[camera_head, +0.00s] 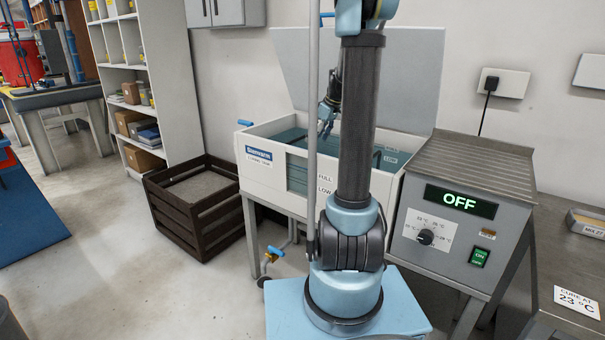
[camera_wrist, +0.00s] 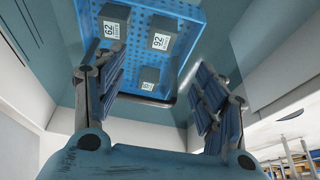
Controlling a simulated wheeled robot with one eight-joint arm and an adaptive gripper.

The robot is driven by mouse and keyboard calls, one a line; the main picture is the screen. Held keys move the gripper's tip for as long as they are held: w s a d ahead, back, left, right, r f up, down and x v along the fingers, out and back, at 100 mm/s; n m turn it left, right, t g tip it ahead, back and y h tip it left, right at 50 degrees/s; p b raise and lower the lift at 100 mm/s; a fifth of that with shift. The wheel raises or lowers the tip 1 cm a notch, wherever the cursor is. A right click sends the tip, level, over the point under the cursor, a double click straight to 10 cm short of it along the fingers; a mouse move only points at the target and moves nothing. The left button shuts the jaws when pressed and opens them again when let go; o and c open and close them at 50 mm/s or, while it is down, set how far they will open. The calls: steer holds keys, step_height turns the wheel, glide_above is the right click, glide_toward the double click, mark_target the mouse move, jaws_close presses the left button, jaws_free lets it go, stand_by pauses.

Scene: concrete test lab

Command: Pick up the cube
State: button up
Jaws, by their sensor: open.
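Three dark grey cubes with white labels sit on a blue perforated tray (camera_wrist: 189,12) in the wrist view. In the head view my gripper (camera_head: 326,122) hangs over the white curing tank (camera_head: 262,178), partly behind my arm. The cubes are not visible in the head view.
The tank has raised walls and a lid (camera_head: 410,85) standing open behind it. A grey control unit (camera_head: 465,225) reading OFF stands to its right. A dark slatted crate (camera_head: 205,220) and white shelves (camera_head: 150,60) are to the left.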

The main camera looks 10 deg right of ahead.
steer(key=x, duration=1.6)
steer(key=shift+f, duration=0.15)
steer(key=c, duration=1.3)
